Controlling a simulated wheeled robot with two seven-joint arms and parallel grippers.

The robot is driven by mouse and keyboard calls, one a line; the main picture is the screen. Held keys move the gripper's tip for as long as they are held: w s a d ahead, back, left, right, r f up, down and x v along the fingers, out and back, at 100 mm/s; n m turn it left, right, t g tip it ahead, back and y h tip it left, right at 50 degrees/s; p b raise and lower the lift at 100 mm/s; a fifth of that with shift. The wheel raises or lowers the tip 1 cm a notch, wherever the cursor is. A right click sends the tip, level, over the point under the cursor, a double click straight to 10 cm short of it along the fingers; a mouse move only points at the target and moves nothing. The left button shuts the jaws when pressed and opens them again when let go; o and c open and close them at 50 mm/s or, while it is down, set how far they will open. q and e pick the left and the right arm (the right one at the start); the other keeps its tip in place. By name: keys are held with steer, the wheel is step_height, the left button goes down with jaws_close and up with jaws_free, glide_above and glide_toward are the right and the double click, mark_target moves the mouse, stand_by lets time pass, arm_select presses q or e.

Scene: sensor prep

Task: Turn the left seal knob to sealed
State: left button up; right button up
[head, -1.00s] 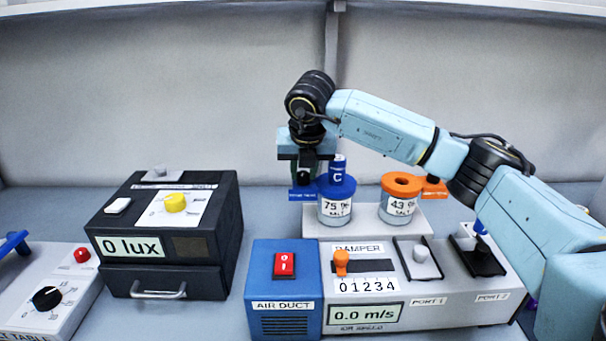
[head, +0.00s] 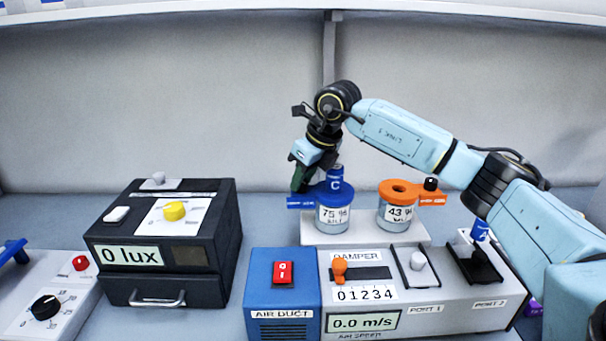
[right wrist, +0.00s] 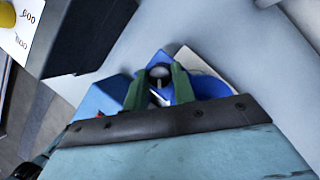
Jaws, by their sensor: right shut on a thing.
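The left jar (head: 333,217), marked 75 % salt, has a blue lid with a blue tab (head: 300,203) out to its left. My right gripper (head: 299,188) is tilted over this tab, its green fingers shut on the left seal knob. In the right wrist view the dark round knob (right wrist: 159,73) with a pale line sits between the fingertips. The head view hides the knob behind the fingers, and the tab's lettering is too small to read. My left gripper is out of view.
A blue sensor (head: 336,176) marked C stands in the left lid, close to my gripper. The right jar (head: 397,217) has an orange lid and a black knob (head: 431,184). The air duct box (head: 420,300) is in front; a black lux box (head: 165,240) is left.

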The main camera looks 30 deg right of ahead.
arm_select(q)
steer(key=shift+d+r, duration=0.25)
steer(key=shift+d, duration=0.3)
arm_select(e)
steer(key=shift+n, duration=0.6)
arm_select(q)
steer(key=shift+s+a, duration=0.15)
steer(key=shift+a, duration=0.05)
arm_select(e)
steer(key=o, duration=1)
arm_select(q)
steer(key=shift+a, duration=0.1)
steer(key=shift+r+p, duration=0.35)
steer(key=shift+p, duration=0.15)
arm_select(e)
steer(key=v, duration=1.3)
steer(key=shift+w+d+r, duration=0.1)
steer(key=shift+d+r, duration=0.1)
steer(key=shift+r, duration=0.05)
